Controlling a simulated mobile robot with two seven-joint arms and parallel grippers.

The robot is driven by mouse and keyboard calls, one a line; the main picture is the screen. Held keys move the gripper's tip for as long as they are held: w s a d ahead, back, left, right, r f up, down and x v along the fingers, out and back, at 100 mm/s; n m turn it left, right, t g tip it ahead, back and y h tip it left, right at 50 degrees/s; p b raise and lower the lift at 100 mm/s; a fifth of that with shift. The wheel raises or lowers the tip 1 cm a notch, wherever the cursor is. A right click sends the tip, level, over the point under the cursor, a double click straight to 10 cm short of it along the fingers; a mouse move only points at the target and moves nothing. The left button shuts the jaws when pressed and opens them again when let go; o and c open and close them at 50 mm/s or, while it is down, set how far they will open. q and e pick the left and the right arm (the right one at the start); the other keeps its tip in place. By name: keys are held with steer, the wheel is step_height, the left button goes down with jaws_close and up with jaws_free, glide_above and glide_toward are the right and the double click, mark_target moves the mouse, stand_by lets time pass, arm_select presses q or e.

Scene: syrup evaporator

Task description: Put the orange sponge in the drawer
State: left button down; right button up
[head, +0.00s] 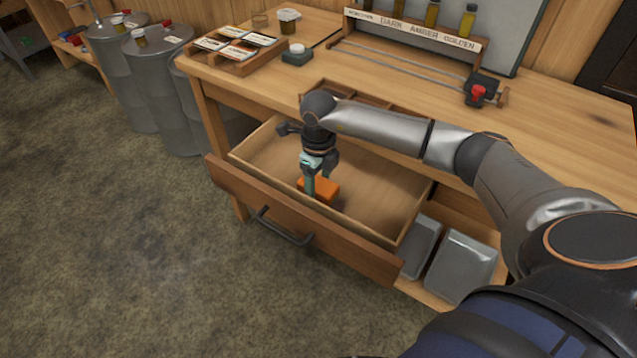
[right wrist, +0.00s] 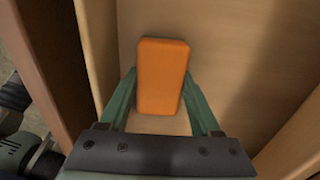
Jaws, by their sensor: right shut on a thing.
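The orange sponge (head: 323,188) is inside the open drawer (head: 380,194), near its front wall. In the right wrist view the sponge (right wrist: 162,76) lies between the two green fingers of my right gripper (right wrist: 163,100). In the head view my right gripper (head: 318,185) reaches down into the drawer from above and is shut on the sponge. The sponge is at or close to the drawer floor; I cannot tell whether it touches. The drawer is otherwise bare where I can see it. My left gripper is not in view.
The wooden bench top (head: 400,105) lies above the drawer, with a card tray (head: 235,60) at its left. Grey metal pans (head: 460,265) sit on a shelf below, right of the drawer. Metal drums (head: 165,85) stand at the left. The floor in front is clear.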

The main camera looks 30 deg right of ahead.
mark_target(319, 184)
steer(key=shift+f, duration=0.1)
steer(key=o, duration=1.4)
steer(key=shift+c, duration=0.2)
steer(key=shift+r, duration=0.3)
step_height(319, 184, up, 12)
steer(key=shift+f, duration=0.15)
